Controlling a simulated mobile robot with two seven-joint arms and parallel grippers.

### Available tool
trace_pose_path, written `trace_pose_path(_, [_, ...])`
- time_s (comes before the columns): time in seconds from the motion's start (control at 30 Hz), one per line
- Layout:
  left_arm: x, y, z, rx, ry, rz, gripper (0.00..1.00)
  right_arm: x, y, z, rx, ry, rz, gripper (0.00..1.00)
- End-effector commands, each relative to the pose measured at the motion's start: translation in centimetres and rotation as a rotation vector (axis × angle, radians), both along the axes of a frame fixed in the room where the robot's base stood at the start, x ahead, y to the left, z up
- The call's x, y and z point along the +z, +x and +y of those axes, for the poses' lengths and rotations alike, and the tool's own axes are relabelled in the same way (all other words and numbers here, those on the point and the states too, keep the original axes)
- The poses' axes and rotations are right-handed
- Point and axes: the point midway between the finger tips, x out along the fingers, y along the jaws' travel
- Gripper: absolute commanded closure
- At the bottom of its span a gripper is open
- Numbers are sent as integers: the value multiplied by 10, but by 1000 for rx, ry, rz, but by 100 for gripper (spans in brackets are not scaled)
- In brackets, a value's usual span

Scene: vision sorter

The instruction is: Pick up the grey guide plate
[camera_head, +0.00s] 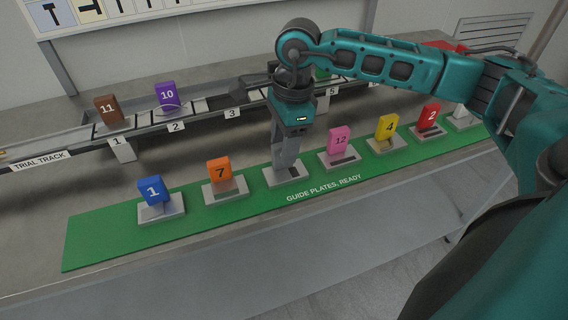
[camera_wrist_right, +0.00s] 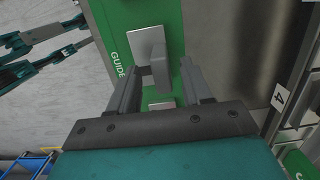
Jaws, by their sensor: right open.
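The grey guide plate stands on a pale base (camera_head: 274,181) in the middle of the green mat (camera_head: 100,232), between the orange plate (camera_head: 219,171) and the pink plate (camera_head: 339,139). My right gripper (camera_head: 287,163) points down right over it, and its fingers mostly hide the plate in the head view. My left gripper is not seen clearly.
Blue plate 1 (camera_head: 152,191), yellow plate 4 (camera_head: 388,126) and red plate 2 (camera_head: 430,114) also stand on the mat. Behind runs the trial track with brown plate 11 (camera_head: 106,109) and purple plate 10 (camera_head: 167,96). The mat's left end is free.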

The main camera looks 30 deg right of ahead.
Motion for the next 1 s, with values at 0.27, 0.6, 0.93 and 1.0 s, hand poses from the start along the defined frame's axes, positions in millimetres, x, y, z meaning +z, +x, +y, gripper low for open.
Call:
trace_pose_path(0.27, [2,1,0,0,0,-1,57,-33,2,4,0,1,3,51])
trace_pose_path(0.6, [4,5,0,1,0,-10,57,-33,3,4,0,0,1,62])
trace_pose_path(0.93, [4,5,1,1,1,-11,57,-33,2,4,0,0,1,93])
trace_pose_path(1.0, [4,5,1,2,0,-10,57,-33,2,4,0,0,1,100])
